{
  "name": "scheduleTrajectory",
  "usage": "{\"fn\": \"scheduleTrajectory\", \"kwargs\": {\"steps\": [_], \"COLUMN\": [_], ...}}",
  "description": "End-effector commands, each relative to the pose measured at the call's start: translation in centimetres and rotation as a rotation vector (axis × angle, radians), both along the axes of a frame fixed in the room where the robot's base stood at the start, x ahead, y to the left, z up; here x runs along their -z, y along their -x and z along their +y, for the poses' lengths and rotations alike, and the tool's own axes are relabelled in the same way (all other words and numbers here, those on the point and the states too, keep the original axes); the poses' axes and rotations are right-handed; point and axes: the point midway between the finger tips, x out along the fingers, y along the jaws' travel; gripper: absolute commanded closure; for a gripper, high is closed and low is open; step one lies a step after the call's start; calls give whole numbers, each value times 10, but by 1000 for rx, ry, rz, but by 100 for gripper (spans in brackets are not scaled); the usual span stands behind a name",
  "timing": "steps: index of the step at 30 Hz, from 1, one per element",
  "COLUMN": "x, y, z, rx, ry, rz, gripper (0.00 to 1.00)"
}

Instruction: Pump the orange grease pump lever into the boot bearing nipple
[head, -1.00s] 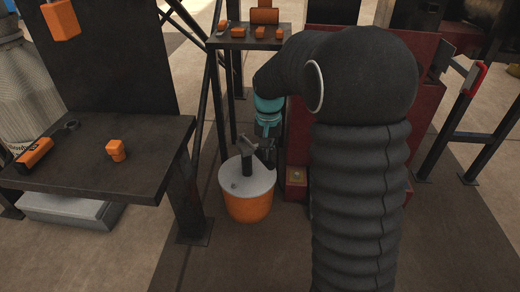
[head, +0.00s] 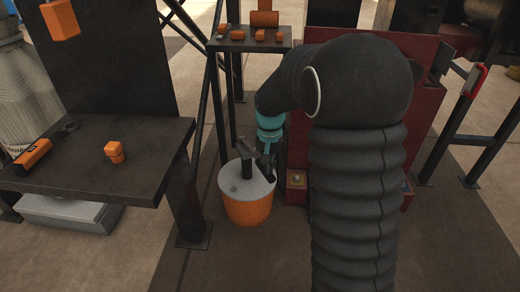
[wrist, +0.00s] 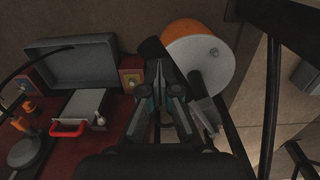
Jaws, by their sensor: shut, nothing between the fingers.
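The grease pump is an orange bucket (head: 248,208) with a grey lid and a dark upright pump head (head: 246,160). It stands on the floor left of the red press base. In the wrist view the bucket (wrist: 203,50) lies at upper right, just beyond my fingertips. My gripper (head: 266,167) is at the right side of the pump head, low over the lid. In the wrist view my gripper (wrist: 159,68) is shut and empty. No orange lever can be made out clearly. A small brass-coloured fitting (head: 297,178) shows on the red base; whether it is the boot bearing nipple is unclear.
A dark bench (head: 80,165) with orange parts stands at left. A small dark shelf (head: 250,43) with several orange pieces is behind the pump. The red press base (wrist: 85,150) is close on the other side of my gripper. Floor in front of the bucket is clear.

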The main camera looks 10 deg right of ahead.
Motion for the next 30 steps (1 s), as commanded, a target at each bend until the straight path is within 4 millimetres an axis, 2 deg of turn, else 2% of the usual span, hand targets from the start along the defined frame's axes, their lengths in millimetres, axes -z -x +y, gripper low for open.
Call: {"fn": "scheduleTrajectory", "kwargs": {"steps": [4, 24, 30], "x": [-8, -84, -101], "y": [-2, -32, -40], "z": [0, 7, 9], "rx": [0, 0, 0], "ry": [0, -1, 0], "rz": [1, 2, 1], "gripper": [100, 100, 100]}}
